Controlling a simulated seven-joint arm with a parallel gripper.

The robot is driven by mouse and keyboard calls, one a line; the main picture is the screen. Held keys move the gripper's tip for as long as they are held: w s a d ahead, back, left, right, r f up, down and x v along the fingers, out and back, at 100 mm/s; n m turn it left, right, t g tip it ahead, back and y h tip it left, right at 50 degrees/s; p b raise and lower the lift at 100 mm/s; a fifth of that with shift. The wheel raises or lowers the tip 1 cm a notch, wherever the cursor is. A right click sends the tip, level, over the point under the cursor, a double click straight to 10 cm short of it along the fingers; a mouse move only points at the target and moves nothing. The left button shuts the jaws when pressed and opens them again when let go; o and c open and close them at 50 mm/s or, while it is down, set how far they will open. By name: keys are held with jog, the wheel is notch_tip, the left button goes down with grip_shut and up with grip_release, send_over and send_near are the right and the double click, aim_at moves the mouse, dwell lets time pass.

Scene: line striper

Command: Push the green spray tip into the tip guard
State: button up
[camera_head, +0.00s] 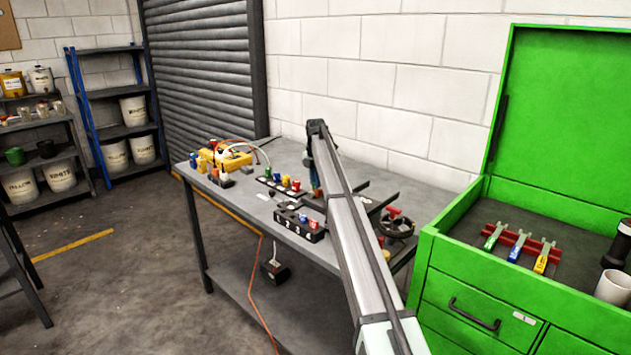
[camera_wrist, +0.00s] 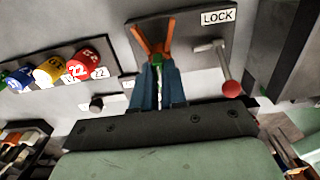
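In the wrist view, my gripper (camera_wrist: 158,68) has two blue fingers close together, with their tips at the base of an orange V-shaped guard (camera_wrist: 164,30), apparently the tip guard. The guard stands on a dark plate. A small sliver of green shows between the fingertips. It may be the green spray tip, but the fingers hide most of it, and I cannot tell whether they grip it or how far it sits in the guard.
A lever with a red ball (camera_wrist: 231,89) stands right of my fingers, near a LOCK label (camera_wrist: 217,17). A row of coloured caps, including a red one (camera_wrist: 92,62), lies left. A numbered black block (camera_head: 299,226) stands on the bench. A green tool chest (camera_head: 480,275) stands right.

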grip_shut()
jog(key=m, duration=0.4)
jog(key=shift+m, duration=0.3)
jog(key=m, duration=0.4)
jog(key=shift+m, duration=0.3)
